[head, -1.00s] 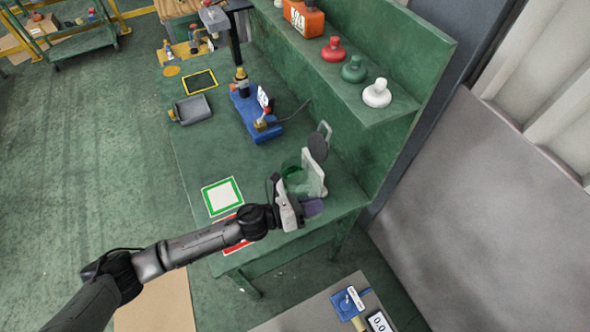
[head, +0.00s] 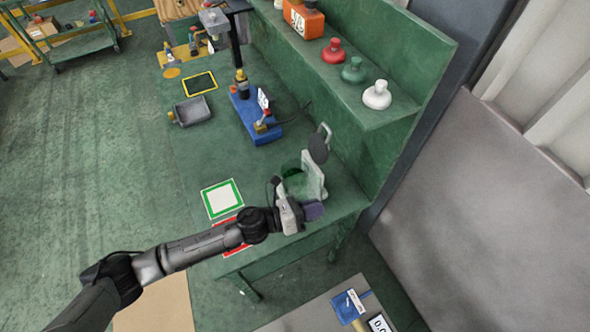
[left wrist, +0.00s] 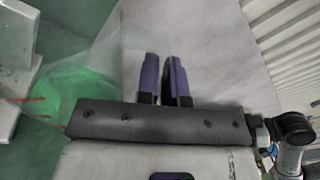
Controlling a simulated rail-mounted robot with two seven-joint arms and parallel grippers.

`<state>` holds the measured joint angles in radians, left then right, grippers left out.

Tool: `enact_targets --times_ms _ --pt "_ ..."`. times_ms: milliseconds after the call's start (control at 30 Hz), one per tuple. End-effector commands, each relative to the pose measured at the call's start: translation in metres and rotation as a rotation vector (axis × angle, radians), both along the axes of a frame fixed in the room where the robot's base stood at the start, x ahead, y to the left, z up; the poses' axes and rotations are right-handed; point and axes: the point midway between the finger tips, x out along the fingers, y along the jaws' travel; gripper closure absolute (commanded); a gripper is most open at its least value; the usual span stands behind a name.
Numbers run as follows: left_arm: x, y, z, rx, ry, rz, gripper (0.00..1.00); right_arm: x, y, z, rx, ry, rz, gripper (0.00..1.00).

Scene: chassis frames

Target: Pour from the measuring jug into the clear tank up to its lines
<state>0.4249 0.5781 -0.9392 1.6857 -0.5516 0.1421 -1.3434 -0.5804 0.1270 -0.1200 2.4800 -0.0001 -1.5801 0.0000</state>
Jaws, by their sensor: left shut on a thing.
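My left gripper (head: 312,211) is over the near right end of the green bench, with purple fingers that also show in the left wrist view (left wrist: 164,80). The fingers are close together, on what I take to be the handle of the clear measuring jug (left wrist: 75,92). The see-through vessel with a green tint also shows in the head view (head: 293,182), just beyond the gripper. Clear walls overlap here, so I cannot separate the clear tank from the jug. Thin red lines (left wrist: 24,100) show at the left in the wrist view. My right gripper is out of view.
A white stand (head: 314,172) with a dark disc is right behind the vessel. A green-bordered square (head: 222,199) and a partly covered red-bordered one lie left. A blue fixture (head: 256,115) and grey tray (head: 192,111) are farther back. The shelf (head: 395,106) overhangs the right side.

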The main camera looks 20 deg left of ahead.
Motion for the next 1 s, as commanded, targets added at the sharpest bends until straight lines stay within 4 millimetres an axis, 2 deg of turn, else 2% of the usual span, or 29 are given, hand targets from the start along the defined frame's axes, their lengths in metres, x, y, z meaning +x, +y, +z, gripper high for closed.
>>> enact_targets --times_ms 833,1000 --pt "0.0001 -0.0002 0.0006 -0.001 -0.002 0.0 1.0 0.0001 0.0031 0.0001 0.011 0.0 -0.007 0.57" --pt "-0.0018 -0.0015 -0.0053 0.007 -0.016 -0.001 1.0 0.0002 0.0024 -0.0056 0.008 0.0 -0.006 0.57"
